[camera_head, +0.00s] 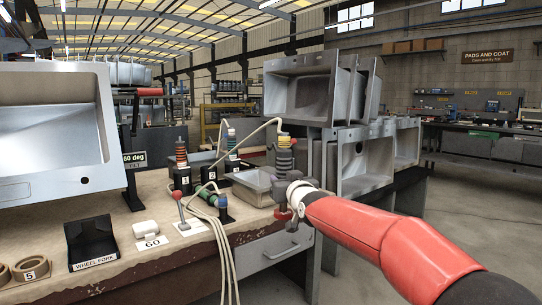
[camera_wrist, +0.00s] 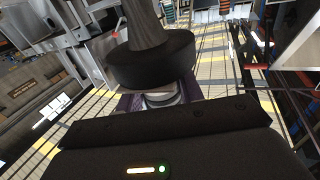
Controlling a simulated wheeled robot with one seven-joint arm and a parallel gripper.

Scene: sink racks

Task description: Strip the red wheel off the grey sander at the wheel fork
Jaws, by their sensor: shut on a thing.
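My gripper (camera_head: 283,192) is at the right end of the bench and is shut on an upright dark grey tool, which looks like the grey sander (camera_head: 284,160). A pale cable runs from the tool's top to the left. In the wrist view the grey sander (camera_wrist: 150,35) has a wide black collar just beyond my gripper (camera_wrist: 160,98). The black wheel fork stand (camera_head: 91,240), labelled WHEEL FORK, sits at the bench's front left, well apart from my gripper.
Numbered black holders (camera_head: 182,181) with banded tools stand mid-bench. A red ball on a rod (camera_head: 177,196), a white block (camera_head: 146,229) and tan rings (camera_head: 31,268) are near the front. Pale cables (camera_head: 222,240) hang over the edge. Steel sinks (camera_head: 300,90) stand behind.

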